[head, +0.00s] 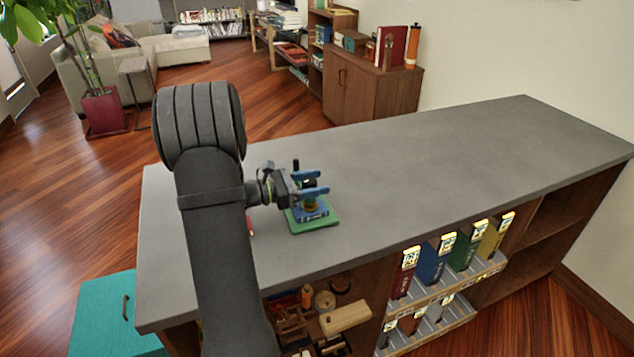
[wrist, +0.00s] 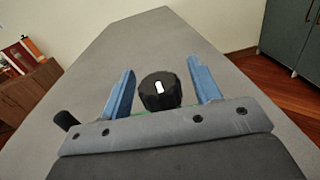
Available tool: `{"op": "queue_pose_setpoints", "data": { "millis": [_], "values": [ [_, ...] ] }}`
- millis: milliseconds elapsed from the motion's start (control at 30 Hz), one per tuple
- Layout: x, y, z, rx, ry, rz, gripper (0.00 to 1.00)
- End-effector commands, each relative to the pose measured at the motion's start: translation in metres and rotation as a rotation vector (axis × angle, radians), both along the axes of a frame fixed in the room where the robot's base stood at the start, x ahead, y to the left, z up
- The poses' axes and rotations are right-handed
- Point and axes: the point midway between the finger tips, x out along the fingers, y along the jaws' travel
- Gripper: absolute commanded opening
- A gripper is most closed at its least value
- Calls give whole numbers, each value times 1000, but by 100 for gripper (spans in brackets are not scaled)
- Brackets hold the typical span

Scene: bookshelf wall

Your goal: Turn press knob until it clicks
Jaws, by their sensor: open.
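The press has a green base (head: 322,226) and a blue part (head: 311,213) above it, standing on the grey counter top. Its black round knob (wrist: 160,93) with a white mark shows in the wrist view. My gripper (head: 321,182) is above the press in the head view, its blue fingers apart. In the wrist view my gripper (wrist: 161,72) has one finger on each side of the knob, with a visible gap on both sides. The body of the press is mostly hidden below the knob in the wrist view.
The grey counter (head: 430,160) is clear to the right of the press. Binders (head: 433,258) stand on a shelf below its front edge, beside an open shelf with wooden items (head: 345,318). A teal cabinet (head: 100,318) stands at lower left.

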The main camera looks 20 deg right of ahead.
Motion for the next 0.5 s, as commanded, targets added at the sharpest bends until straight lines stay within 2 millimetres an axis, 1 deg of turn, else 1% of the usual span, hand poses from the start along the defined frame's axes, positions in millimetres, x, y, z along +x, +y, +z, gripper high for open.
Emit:
{"op": "queue_pose_setpoints", "data": {
  "millis": [33,133,400,467,500],
  "values": [
    [-1,-5,0,0,0,-2,57],
    [-1,-9,0,0,0,0,57],
    [-1,-9,0,0,0,1,57],
    [-1,-9,0,0,0,1,45],
    [-1,-9,0,0,0,1,37]
  ]
}}
